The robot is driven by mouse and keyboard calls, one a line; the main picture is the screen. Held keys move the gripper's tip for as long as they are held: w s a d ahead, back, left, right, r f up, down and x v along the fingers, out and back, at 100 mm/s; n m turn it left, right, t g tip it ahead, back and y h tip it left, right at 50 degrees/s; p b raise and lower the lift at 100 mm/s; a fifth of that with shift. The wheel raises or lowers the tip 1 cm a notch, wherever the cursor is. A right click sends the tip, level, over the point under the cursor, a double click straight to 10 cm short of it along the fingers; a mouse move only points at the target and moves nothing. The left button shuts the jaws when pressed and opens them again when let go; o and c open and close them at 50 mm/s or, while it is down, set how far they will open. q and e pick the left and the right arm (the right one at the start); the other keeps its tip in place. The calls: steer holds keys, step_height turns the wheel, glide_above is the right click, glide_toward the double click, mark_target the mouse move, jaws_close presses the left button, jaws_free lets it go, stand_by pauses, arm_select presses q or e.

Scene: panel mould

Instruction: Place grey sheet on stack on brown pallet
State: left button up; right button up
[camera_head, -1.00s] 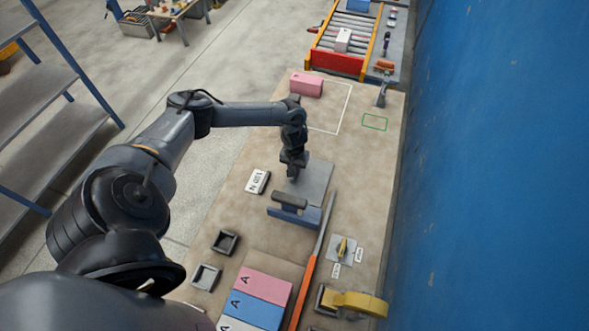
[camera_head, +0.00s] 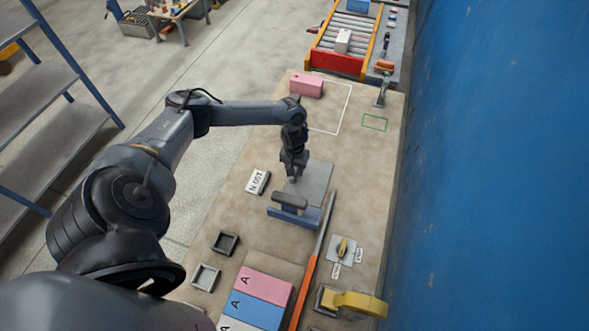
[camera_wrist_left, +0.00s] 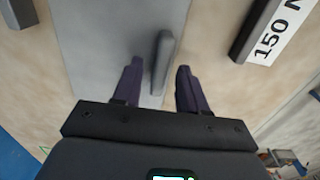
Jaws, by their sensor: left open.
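The grey sheet (camera_head: 317,178) lies flat on the table, and it fills the middle of the left wrist view (camera_wrist_left: 90,50). A grey upright grip (camera_wrist_left: 162,55) stands on the sheet. My left gripper (camera_head: 294,178) is over the sheet. In the left wrist view its open fingers (camera_wrist_left: 160,72) are on either side of the grip, with gaps showing. A brown flat area (camera_head: 277,262) shows behind the pink, blue and white panels marked A; I cannot tell whether it is the pallet. My right gripper is not in view.
A blue block with a dark handle (camera_head: 293,213) stands close in front of the sheet. A labelled block (camera_head: 258,182) lies to its left. An orange-handled long tool (camera_head: 306,280), a yellow item (camera_head: 355,303) and a pink block (camera_head: 306,85) are also on the table.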

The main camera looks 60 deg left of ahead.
arm_select(q)
step_height(320, 180, up, 10)
steer(key=p, duration=0.1)
steer(key=shift+o, duration=0.5)
steer(key=shift+r, duration=0.7)
